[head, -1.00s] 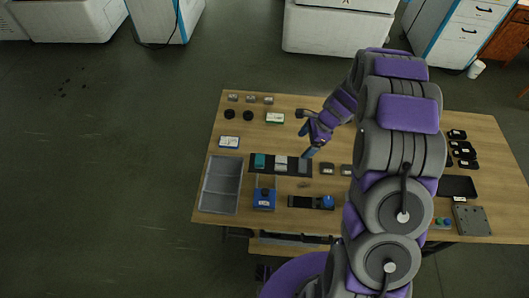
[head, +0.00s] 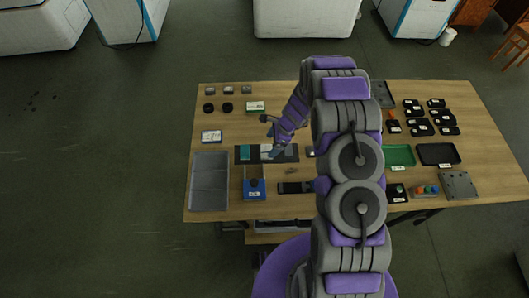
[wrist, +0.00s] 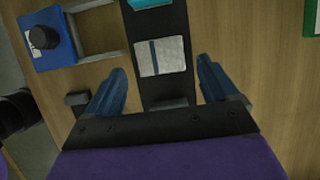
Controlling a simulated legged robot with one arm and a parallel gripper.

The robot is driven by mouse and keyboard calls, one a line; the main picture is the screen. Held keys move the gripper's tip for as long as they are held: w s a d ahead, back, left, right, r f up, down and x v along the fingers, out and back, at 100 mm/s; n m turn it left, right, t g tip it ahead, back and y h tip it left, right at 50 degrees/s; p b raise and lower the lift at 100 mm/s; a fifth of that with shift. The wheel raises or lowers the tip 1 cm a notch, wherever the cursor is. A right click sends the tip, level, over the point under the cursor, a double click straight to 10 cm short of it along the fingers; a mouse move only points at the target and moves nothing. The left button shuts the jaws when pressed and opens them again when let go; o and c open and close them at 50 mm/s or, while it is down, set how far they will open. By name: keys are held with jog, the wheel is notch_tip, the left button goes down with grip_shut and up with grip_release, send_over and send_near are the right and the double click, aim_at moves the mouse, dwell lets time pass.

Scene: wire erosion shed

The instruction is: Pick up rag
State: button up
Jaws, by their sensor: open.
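The rag looks like a folded white cloth with a dark blue stripe (wrist: 161,57). It lies flat on a dark strip (wrist: 165,18) on the table, beside a teal item (wrist: 150,2). In the head view the rag is a small pale patch (head: 266,150), partly hidden by my gripper. My gripper (wrist: 158,75) is open and empty, with its two blue fingers apart. In the wrist view the rag shows ahead of the fingers, between their lines, and clear of both. In the head view my gripper (head: 274,151) is over the dark strip, close to the rag.
A blue block with a black knob (wrist: 45,40) stands near the strip. A grey two-part tray (head: 209,181) is at the table's left. Green (head: 399,155) and black (head: 439,154) trays and several small black items lie at the right.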

aim_at(267, 150)
jog(key=shift+d+f, duration=0.3)
jog(key=shift+d, duration=0.1)
jog(key=shift+f, duration=0.3)
jog(key=x, duration=0.4)
jog(key=shift+a+r+b, duration=0.1)
jog(key=shift+a+b, duration=0.3)
jog(key=shift+a+f, duration=0.25)
jog(key=shift+a, duration=0.1)
jog(key=shift+d, duration=0.3)
jog(key=shift+c, duration=1.2)
jog(key=c, duration=0.5)
jog(key=shift+r, duration=0.1)
